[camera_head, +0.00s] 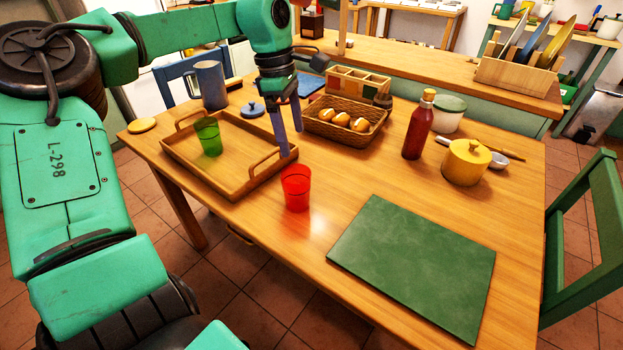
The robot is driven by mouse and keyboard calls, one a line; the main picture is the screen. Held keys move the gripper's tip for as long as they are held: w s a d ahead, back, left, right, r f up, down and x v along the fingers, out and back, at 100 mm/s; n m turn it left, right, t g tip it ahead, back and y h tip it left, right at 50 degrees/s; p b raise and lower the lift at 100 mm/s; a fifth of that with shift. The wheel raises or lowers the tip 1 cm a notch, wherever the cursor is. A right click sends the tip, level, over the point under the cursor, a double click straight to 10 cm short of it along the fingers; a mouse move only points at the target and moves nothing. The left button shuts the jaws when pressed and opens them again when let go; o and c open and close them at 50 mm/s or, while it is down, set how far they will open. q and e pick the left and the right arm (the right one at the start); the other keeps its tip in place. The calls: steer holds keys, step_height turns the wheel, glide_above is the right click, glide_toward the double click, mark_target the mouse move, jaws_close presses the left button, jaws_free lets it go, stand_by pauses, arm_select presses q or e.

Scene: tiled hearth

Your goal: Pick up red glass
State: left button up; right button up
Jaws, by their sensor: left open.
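The red glass (296,189) stands upright on the wooden table, just outside the front right corner of the wooden tray. It is see-through red. My left gripper (290,140) comes in from the left on the green arm and points down. It is above and behind the red glass, over the right side of the tray. Its two bluish fingers are apart with nothing between them, and they appear clear of the glass. My right gripper is not in view.
The wooden tray (190,167) holds a green glass (208,137). A basket of rolls (345,133), a red bottle (418,126) and a yellow pot (466,162) stand behind and right. A green board (412,268) lies at front right. The table between glass and board is clear.

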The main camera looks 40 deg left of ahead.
mark_target(298, 185)
arm_select(q)
steer(key=f, duration=0.4)
steer(key=d+f, duration=0.1)
steer(key=f, duration=0.8)
steer(key=shift+s+d+f+p, duration=0.3)
steer(key=shift+s+d+f, duration=0.05)
steer(key=shift+d, duration=0.05)
steer(key=shift+r, duration=0.1)
steer(key=c, duration=1.4)
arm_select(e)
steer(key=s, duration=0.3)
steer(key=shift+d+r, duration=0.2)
